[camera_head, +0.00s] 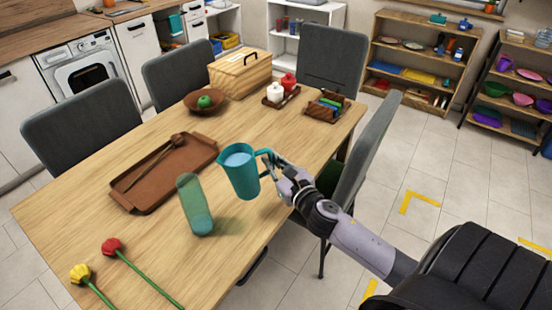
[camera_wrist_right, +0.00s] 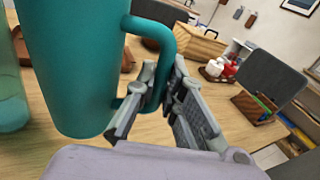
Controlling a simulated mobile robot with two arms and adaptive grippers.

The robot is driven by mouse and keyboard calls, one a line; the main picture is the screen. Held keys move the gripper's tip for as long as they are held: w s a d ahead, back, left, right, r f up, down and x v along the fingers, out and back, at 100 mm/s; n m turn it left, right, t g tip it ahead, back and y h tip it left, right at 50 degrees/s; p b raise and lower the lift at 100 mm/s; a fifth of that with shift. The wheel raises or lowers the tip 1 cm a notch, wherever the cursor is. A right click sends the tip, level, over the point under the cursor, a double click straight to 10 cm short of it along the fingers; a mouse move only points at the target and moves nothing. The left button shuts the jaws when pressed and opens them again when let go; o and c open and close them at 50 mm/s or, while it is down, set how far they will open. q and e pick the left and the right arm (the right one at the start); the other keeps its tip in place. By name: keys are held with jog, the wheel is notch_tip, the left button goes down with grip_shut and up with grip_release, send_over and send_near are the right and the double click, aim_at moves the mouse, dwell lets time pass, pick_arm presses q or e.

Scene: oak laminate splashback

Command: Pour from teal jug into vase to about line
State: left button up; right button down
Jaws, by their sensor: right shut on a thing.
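The teal jug (camera_head: 243,179) is near the table's right edge, upright or nearly so, with pale blue liquid visible inside its mouth. My right gripper (camera_head: 276,170) is shut on the jug's handle (camera_wrist_right: 165,60), on the side away from the vase. The tall green translucent vase (camera_head: 195,206) stands on the table just left of the jug, apart from it in the head view. Part of the vase (camera_wrist_right: 12,95) shows at the left edge in the wrist view. I cannot make out a line or liquid level in the vase. My left gripper is not in view.
A brown tray (camera_head: 150,197) with a wooden spoon lies left of the vase. A red flower (camera_head: 112,246) and a yellow flower (camera_head: 80,273) lie at the near end. A bowl (camera_head: 206,101), wooden box (camera_head: 240,76) and condiments stand farther back. A chair (camera_head: 365,150) is beside my right arm.

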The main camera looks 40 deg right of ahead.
aim_at(254, 155)
jog(key=shift+w+a+r+n+p, duration=0.2)
jog(key=shift+a+r+n+p, duration=0.1)
jog(key=shift+a+r+p, duration=0.25)
jog(key=shift+w+a+r+n+p, duration=0.2)
jog(key=shift+a+r+n+p, duration=0.15)
jog(key=shift+a+p, duration=0.3)
jog(key=shift+a+f, duration=0.1)
jog(key=shift+a, duration=0.1)
jog(key=shift+w+a+r+n+p, duration=0.25)
jog(key=shift+a+r+n+p, duration=0.55)
jog(key=shift+p, duration=1.1)
jog(key=shift+a+r, duration=0.1)
jog(key=shift+r, duration=0.15)
jog(key=shift+r+p, duration=0.25)
jog(key=shift+p, duration=0.3)
jog(key=shift+w+a+r+n+g+p, duration=0.1)
jog(key=shift+a+r+n+g+p, duration=0.2)
jog(key=shift+p, duration=0.5)
jog(key=shift+r+h+p, duration=0.3)
jog(key=shift+p, duration=0.2)
dwell(0.7)
jog(key=shift+w+a+r+n+p, duration=0.1)
jog(key=shift+a+r+n+p, duration=0.15)
jog(key=shift+r+n+p, duration=0.45)
